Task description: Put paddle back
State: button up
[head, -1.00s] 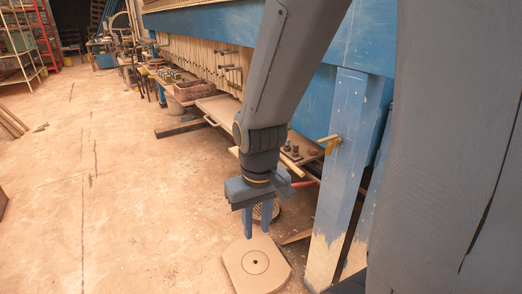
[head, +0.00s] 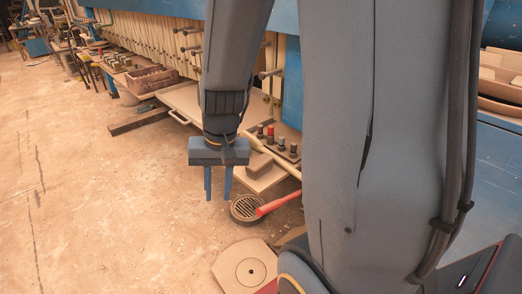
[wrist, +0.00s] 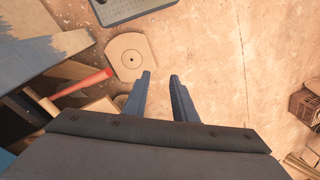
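My gripper (head: 217,196) hangs fingers down above the floor, empty, with a clear gap between its two blue fingers; the gap also shows in the wrist view (wrist: 160,76). No object is plainly recognisable as the paddle. A long red handle (head: 279,203) sticks out low over the floor, right of my gripper and apart from it; it also shows at the left of the wrist view (wrist: 82,84). Its far end is hidden behind my arm in the head view. A pale wooden rod (head: 258,153) lies by the low shelf behind my gripper.
A flat pale plate with a round centre (head: 248,271) lies on the floor nearer me. A board with several dark pegs (head: 283,143) and the blue press frame stand behind. The floor at left is clear.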

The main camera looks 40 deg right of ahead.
jog(key=w+d+f+m+t+y+b, duration=0.1)
jog(key=w+d+f+m+y+b, duration=0.15)
jog(key=w+d+m, duration=0.4)
jog(key=m+t+h+b, duration=0.3)
jog(key=m+t, duration=0.4)
jog(key=m, duration=1.6)
send_near(259, 142)
jog(key=x, duration=0.3)
jog(key=shift+w+r+y, duration=0.1)
jog(key=shift+r+y, duration=0.05)
jog(key=shift+y, duration=0.1)
jog(key=shift+p+x, duration=0.9)
jog(key=shift+x, duration=2.85)
jog(key=shift+d, duration=0.15)
jog(key=shift+c, duration=0.3)
grip_shut()
